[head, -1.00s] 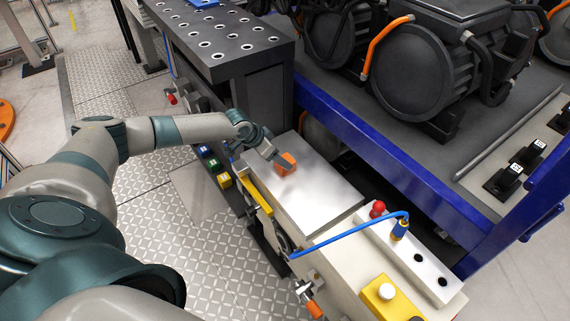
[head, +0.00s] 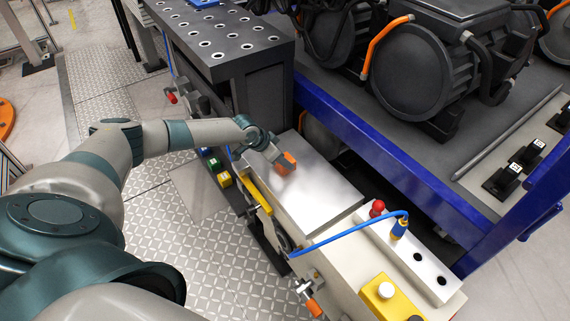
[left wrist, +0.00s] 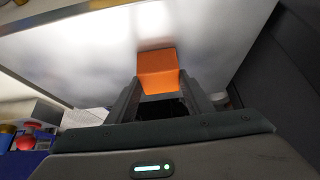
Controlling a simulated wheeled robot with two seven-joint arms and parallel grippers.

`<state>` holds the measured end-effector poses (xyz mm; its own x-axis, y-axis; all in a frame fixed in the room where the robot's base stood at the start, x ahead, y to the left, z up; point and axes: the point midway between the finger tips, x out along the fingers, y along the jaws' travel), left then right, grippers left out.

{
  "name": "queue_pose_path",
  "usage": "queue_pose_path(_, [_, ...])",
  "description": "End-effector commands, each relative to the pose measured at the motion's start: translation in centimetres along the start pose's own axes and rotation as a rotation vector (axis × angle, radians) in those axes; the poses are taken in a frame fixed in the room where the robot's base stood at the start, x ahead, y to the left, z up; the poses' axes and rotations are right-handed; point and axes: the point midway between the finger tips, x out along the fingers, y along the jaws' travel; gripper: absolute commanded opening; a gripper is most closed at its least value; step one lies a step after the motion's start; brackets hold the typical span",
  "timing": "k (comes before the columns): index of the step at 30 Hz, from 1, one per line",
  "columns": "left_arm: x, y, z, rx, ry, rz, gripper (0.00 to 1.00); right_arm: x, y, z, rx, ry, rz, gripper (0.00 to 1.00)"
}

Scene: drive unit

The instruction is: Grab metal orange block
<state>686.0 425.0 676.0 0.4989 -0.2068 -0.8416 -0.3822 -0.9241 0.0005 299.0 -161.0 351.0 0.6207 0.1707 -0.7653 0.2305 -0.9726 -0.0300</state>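The orange block (head: 286,163) lies on the bare metal plate (head: 315,205) of the light-coloured bench, near its back left part. My left gripper (head: 278,156) reaches down to it from the upper left and covers part of it. In the left wrist view the block (left wrist: 158,68) stands just ahead of the gripper, its near end between the two fingertips (left wrist: 163,90). The fingers are apart, with a narrow gap visible on the right side of the block; no firm grip shows. My right gripper is out of view.
A dark perforated table (head: 225,45) stands behind the arm. A blue-framed rack (head: 400,180) with dark drive units runs along the right. A blue cable (head: 345,235), a red knob (head: 377,208) and a yellow button box (head: 388,298) sit on the bench's front part.

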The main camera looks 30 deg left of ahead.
Motion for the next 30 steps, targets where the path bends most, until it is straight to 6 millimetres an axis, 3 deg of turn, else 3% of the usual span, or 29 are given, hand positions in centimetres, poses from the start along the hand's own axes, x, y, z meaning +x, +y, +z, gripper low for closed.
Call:
queue_pose_path(2, [0.0, 0.0, 0.0, 0.000, 0.000, 0.000, 0.10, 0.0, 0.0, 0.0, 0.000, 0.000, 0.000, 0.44])
queue_pose_path(14, [-0.5, -0.1, -0.5, 0.000, 0.003, -0.001, 0.10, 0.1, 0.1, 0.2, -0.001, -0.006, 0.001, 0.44])
queue_pose_path(23, [-3.7, 0.0, -2.5, 0.001, 0.006, -0.001, 0.10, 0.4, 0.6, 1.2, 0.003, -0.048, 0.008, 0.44])
queue_pose_path(30, [-5.3, 4.7, -4.5, 0.004, 0.006, 0.004, 0.10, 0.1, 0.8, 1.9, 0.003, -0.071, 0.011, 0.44])
